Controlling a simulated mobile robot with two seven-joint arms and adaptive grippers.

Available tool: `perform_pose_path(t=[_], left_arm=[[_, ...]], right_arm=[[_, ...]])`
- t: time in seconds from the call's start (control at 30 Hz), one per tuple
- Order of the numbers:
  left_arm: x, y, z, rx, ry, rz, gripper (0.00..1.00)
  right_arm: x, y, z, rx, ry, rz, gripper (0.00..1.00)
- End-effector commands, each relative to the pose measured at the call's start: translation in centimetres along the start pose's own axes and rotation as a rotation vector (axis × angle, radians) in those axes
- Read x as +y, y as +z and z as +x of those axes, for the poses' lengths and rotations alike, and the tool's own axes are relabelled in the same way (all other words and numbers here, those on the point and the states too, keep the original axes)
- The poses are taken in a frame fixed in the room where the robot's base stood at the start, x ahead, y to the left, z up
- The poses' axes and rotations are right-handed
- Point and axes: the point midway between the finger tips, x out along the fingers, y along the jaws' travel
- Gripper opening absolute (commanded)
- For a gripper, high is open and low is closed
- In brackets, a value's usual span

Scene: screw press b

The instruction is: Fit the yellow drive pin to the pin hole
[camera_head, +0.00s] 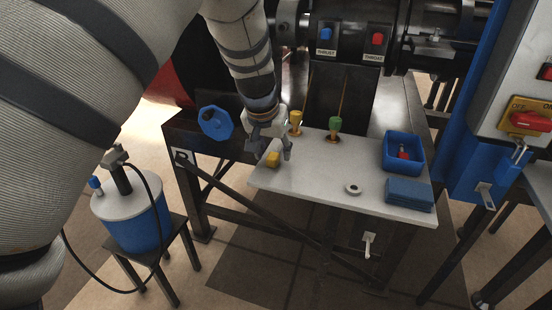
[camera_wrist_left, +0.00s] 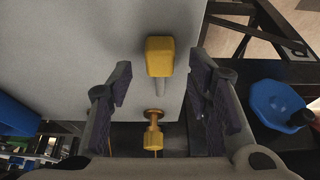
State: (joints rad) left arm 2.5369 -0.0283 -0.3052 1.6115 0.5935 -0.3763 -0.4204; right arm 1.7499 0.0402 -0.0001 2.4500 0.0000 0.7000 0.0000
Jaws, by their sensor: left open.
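The yellow drive pin (camera_head: 273,159) is at the left part of the pale bench plate (camera_head: 315,178). In the left wrist view its yellow block head (camera_wrist_left: 160,50) has a short grey shank (camera_wrist_left: 161,86). My left gripper (camera_head: 269,148) is open over the plate. In the left wrist view the pin is between or just beyond the open fingers of the gripper (camera_wrist_left: 160,85), and I see no grip on it. A yellow fitting (camera_head: 295,117) with an orange collar (camera_wrist_left: 153,114) stands near the plate's back edge. I cannot make out an empty pin hole.
A blue bin (camera_head: 403,153), a blue block (camera_head: 410,194) and a pale ring (camera_head: 353,188) are on the right. The plate's middle is clear.

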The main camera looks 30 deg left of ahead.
Motion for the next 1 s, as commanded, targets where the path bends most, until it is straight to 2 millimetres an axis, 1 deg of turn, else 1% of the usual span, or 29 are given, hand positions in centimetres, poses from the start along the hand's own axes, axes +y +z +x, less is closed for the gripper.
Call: perform_pose_path(t=[0.03,0.2,0.23,0.27,0.3,0.37,0.4,0.43,0.77,0.87,0.97,1.0], left_arm=[[0.0,0.2,1.0,-0.005,-0.002,0.000,0.46],[0.0,0.0,0.7,0.002,-0.001,0.000,0.46],[0.0,0.0,0.7,0.002,-0.001,0.000,0.44],[0.0,0.0,0.7,0.002,-0.001,0.000,0.37],[0.0,0.0,0.7,0.002,-0.001,0.000,0.28],[0.0,0.0,0.7,0.001,-0.001,0.000,0.14],[0.0,0.0,0.7,0.001,-0.001,0.000,0.05],[0.0,0.0,0.7,0.001,-0.001,0.000,0.00],[0.0,-0.1,0.6,0.001,-0.001,0.001,0.00],[0.0,-0.5,-0.3,0.003,0.000,0.001,0.00],[0.1,-1.3,-2.1,0.007,0.000,0.002,0.00],[0.5,-1.3,-3.4,0.007,0.002,0.003,0.00]], right_arm=[[0.0,0.2,0.3,-0.010,0.000,0.000,0.00],[0.0,0.1,0.2,-0.006,0.000,0.000,0.00],[0.0,0.1,0.2,-0.005,0.000,0.000,0.00],[0.0,0.1,0.2,-0.005,0.000,0.000,0.00],[0.0,0.1,0.2,-0.005,0.000,0.000,0.00],[0.0,0.1,0.2,-0.005,0.000,0.000,0.00],[0.0,0.1,0.2,-0.005,0.000,0.000,0.00],[0.0,0.1,0.2,-0.005,0.000,0.000,0.00],[0.0,0.1,0.2,-0.005,0.000,0.000,0.00],[0.0,0.1,0.1,-0.004,0.000,0.000,0.00],[0.0,0.0,0.1,-0.001,0.000,0.000,0.00],[0.0,-0.2,-0.3,0.009,0.000,0.000,0.00]])
